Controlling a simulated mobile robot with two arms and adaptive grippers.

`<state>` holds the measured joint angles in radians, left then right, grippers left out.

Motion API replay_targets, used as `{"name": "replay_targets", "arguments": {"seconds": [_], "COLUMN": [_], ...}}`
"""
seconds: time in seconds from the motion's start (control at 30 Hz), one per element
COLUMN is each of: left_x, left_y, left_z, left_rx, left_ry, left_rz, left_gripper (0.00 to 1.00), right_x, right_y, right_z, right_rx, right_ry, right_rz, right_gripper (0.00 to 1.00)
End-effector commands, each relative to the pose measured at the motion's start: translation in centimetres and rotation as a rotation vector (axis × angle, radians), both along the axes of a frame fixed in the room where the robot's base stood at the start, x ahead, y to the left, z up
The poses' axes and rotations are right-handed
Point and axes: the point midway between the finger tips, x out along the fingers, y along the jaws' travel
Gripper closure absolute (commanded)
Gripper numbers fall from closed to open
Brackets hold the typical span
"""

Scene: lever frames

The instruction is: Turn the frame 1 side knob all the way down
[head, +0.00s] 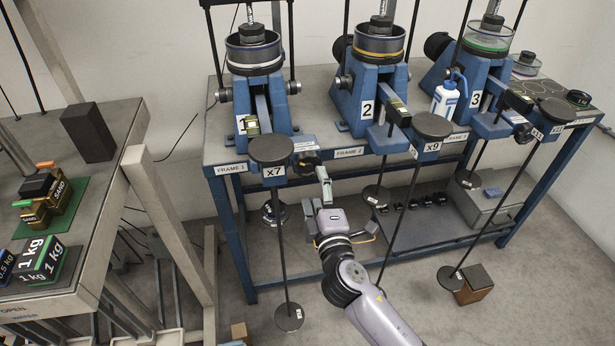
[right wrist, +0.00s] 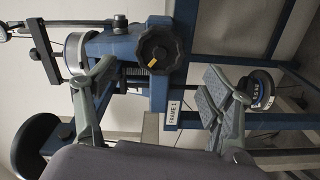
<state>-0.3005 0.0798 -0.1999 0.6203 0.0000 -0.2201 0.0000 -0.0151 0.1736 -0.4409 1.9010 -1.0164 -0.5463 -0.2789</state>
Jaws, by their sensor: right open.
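The frame 1 side knob (head: 308,165) is black and lobed, on the side of the blue frame 1 arm beside the x7 disc (head: 270,150). In the right wrist view the knob (right wrist: 163,48) shows face-on with a yellow mark, beyond the finger gap. My right gripper (head: 316,192) is open and empty, just below and in front of the knob. In the right wrist view its fingers (right wrist: 160,88) stand wide apart, and neither visibly touches the knob. The FRAME 1 label (right wrist: 173,112) shows sideways between them. My left gripper is not in view.
A weight hanger rod (head: 282,250) hangs below the x7 disc, left of my right arm. Frame 2 (head: 375,100) and frame 3 (head: 470,90) stand to the right on the same bench. A side table (head: 120,190) with weights is at left.

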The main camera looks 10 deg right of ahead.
Motion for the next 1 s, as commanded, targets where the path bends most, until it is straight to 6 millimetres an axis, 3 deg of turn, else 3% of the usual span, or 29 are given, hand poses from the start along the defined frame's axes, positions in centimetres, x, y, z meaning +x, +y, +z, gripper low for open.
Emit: {"name": "replay_targets", "arguments": {"seconds": [0.03, 0.27, 0.87, 1.0], "left_x": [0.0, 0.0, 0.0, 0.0], "left_y": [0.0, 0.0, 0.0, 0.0], "left_z": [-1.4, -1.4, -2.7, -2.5], "left_rx": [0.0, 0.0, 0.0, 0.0], "left_ry": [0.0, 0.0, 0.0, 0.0], "left_rz": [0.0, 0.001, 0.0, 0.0], "left_gripper": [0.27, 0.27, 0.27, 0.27], "right_x": [-0.5, 0.1, 8.9, 8.8], "right_y": [0.1, 0.2, 0.1, 0.2], "right_z": [-0.6, 0.0, -0.1, 0.0], "right_rx": [0.063, 0.144, 0.138, 0.14], "right_ry": [-0.001, 0.004, 0.003, 0.006], "right_rz": [0.005, 0.01, 0.01, 0.01], "right_gripper": [0.25, 0.25, 0.25, 0.33]}}
